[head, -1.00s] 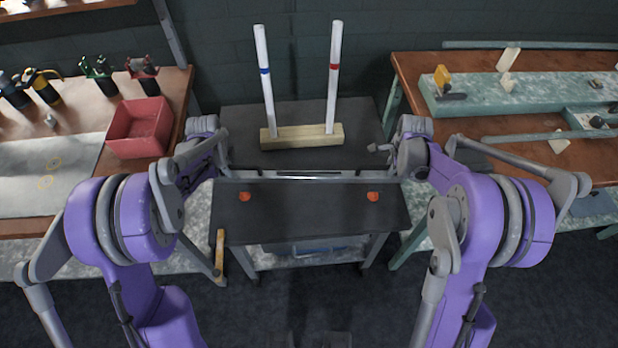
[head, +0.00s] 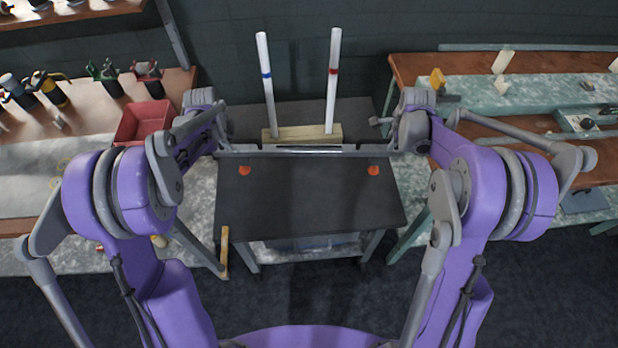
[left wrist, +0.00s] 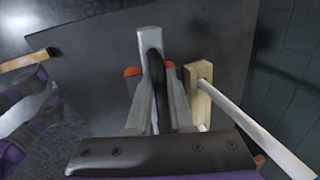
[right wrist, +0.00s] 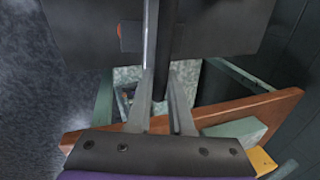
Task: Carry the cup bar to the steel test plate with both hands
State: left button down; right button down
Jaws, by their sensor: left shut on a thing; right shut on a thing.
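The cup bar (head: 300,153) is a long thin grey bar held level across the head view, with an orange cup near each end: the left cup (head: 245,170) and the right cup (head: 373,170). My left gripper (head: 222,150) is shut on its left end, and my right gripper (head: 402,150) on its right end. The bar also runs between the fingers in the left wrist view (left wrist: 149,45) and right wrist view (right wrist: 151,40). Below it is a dark flat top (head: 310,205); I cannot tell a separate steel plate from it. The bar's clearance is unclear.
Benches stand on both sides, the left with a red bin (head: 140,122). The dark top's front part is clear.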

pick_arm(q)
jog(key=shift+w, duration=0.2)
pick_arm(e)
jog(key=shift+w, duration=0.2)
pick_arm(q)
jog(key=shift+s, duration=0.1)
pick_arm(e)
jog(key=shift+s, duration=0.1)
